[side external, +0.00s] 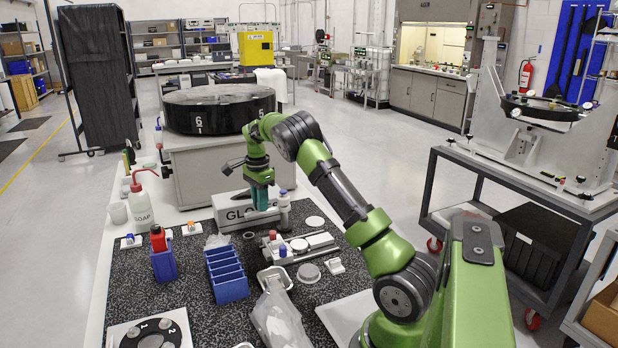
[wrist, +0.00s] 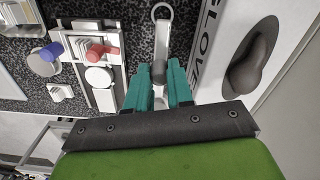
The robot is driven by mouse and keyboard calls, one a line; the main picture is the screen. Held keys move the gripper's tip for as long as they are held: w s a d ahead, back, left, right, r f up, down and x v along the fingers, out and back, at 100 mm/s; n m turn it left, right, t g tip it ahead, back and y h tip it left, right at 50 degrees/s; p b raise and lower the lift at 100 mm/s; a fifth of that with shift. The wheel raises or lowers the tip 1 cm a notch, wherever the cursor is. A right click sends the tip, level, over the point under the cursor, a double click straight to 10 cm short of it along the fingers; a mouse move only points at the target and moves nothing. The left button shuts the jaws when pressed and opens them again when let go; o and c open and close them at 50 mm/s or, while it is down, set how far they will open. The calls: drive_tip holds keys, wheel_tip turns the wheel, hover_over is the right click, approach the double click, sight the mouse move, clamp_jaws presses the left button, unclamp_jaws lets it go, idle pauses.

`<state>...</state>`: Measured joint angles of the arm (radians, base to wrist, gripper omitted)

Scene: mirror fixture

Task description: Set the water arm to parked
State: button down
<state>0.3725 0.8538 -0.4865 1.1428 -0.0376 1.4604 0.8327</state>
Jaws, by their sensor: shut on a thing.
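My gripper (wrist: 160,80) points down, its teal fingers shut on a slim grey metal bar (wrist: 161,48) with a ring at its far end. The bar may be the water arm, but no label shows. In the side external view my gripper (side external: 262,203) is at the front of the white glove box (side external: 231,211), left of an upright pale post (side external: 284,208). The ring (side external: 248,235) shows there low over the dark speckled mat. I cannot make out a parked mark.
A white fixture (side external: 310,246) with red and blue knobs stands close by; it also shows in the wrist view (wrist: 110,85). The glove box (wrist: 210,65) is close on the other side. A blue rack (side external: 226,274), soap bottle (side external: 139,203) and large black drum (side external: 218,108) stand around.

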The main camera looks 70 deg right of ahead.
drive_tip(key=shift+w+d+r, duration=0.1)
drive_tip(key=shift+d, duration=0.05)
drive_tip(key=c, duration=1)
unclamp_jaws()
wheel_tip(320, 180, up, 17)
